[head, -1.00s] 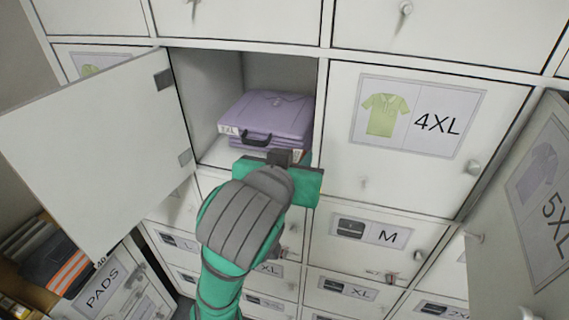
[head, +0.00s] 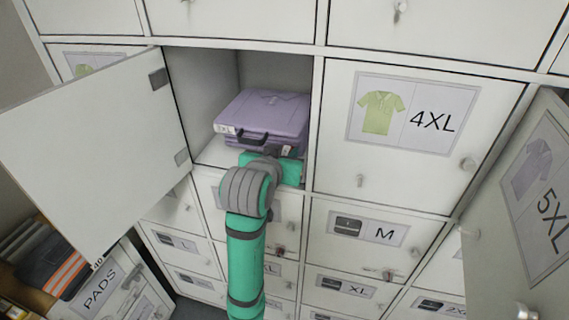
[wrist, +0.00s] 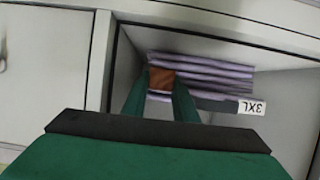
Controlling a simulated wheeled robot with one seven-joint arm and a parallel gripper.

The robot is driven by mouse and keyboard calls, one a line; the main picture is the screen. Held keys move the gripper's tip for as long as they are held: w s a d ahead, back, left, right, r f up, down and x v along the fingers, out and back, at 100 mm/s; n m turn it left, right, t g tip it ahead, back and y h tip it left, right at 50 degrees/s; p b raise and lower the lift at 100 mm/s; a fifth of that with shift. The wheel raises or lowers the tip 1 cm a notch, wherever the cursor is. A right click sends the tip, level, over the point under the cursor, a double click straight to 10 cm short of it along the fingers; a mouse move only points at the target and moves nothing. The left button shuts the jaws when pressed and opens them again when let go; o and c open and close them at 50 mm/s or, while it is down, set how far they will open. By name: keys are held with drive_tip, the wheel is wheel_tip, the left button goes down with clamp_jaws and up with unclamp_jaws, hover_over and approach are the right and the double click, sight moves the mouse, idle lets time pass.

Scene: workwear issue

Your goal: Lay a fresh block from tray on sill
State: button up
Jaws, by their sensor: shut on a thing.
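A small brown block (wrist: 161,78) is between the two green fingertips of my gripper (wrist: 160,95) in the wrist view. The fingers are shut on it. In the head view my gripper (head: 272,160) is at the front edge of an open locker compartment, just below a stack of purple folded garments (head: 262,115); the block is hidden there. The pale sill (head: 213,153) at the compartment's front shows left of my gripper. I cannot tell whether the block touches the sill. The stack (wrist: 200,72) is upside down behind the block in the wrist view. No tray is clearly visible.
The compartment's door (head: 95,150) stands wide open at left. A closed 4XL door (head: 400,140) is to the right, and a 5XL door (head: 535,200) stands swung out at the far right. Closed drawers lie below. Folded dark and orange clothing (head: 60,265) is at lower left.

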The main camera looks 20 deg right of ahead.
drive_tip(key=shift+w+f, duration=0.35)
drive_tip(key=shift+f, duration=0.1)
drive_tip(key=shift+w+d+f, duration=0.15)
drive_tip(key=shift+f, duration=1.45)
drive_tip(key=shift+f, duration=0.1)
drive_tip(key=shift+f, duration=0.1)
drive_tip(key=o, duration=1)
drive_tip(key=shift+o, duration=0.2)
